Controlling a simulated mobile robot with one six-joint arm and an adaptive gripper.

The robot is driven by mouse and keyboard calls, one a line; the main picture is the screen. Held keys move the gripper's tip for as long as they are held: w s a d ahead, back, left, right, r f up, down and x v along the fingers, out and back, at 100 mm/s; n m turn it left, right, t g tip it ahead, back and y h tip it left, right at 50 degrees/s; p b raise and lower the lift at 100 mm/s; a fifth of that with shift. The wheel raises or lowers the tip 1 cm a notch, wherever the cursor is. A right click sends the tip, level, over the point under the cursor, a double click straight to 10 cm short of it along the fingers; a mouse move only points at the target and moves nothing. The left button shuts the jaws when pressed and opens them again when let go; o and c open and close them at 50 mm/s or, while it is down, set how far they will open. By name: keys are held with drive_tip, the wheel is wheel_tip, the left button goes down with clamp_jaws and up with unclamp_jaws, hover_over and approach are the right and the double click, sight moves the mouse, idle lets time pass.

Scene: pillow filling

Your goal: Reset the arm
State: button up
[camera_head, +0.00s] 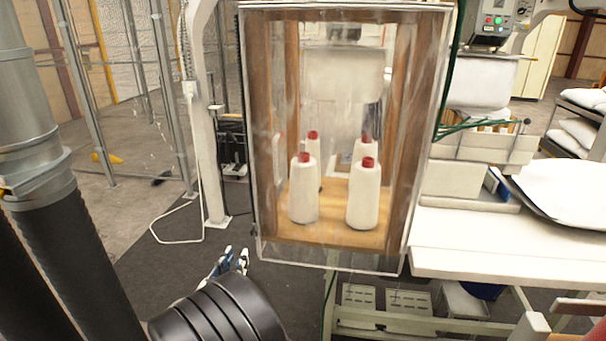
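My gripper (235,257) shows low in the camera_head view, left of centre, just past a dark rounded part of my arm. Its two fingertips point up and away, with a gap between them, and nothing shows in the gap. It appears in front of and to the lower left of a clear-fronted case (333,264). The rest of the gripper is partly hidden by my arm.
Several white bottle-shaped cones with red tops (304,195) stand inside the case. A white worktable (480,245) with a white pillow (565,185) is on the right. A white post (208,150) and fence stand left; dark floor is clear between.

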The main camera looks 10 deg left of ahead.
drive_tip(key=w+d+r+g+y, duration=0.3)
drive_tip(key=w+d+r, duration=0.15)
drive_tip(key=r, duration=0.55)
drive_tip(key=s+d+r+n+g+y, duration=0.1)
drive_tip(key=s+d+r+g, duration=0.15)
drive_tip(key=d, duration=0.35)
drive_tip(key=s+d+r+n+g+y, duration=0.1)
drive_tip(key=s+d+r, duration=0.2)
drive_tip(key=d+r, duration=0.15)
drive_tip(key=s+d+f+g+h, duration=0.2)
drive_tip(key=s+d+g, duration=0.1)
drive_tip(key=s+d, duration=0.9)
drive_tip(key=s+d+f+m+g+h, duration=0.1)
drive_tip(key=s+d+f+g+h, duration=0.1)
drive_tip(key=s+d, duration=1.1)
drive_tip(key=s+g, duration=0.1)
drive_tip(key=s, duration=0.5)
drive_tip(key=shift+s+f+m+g+h, duration=0.3)
drive_tip(key=shift+f+g, duration=0.05)
drive_tip(key=shift+f, duration=0.05)
drive_tip(key=shift+a, duration=0.1)
drive_tip(key=shift+c, duration=0.5)
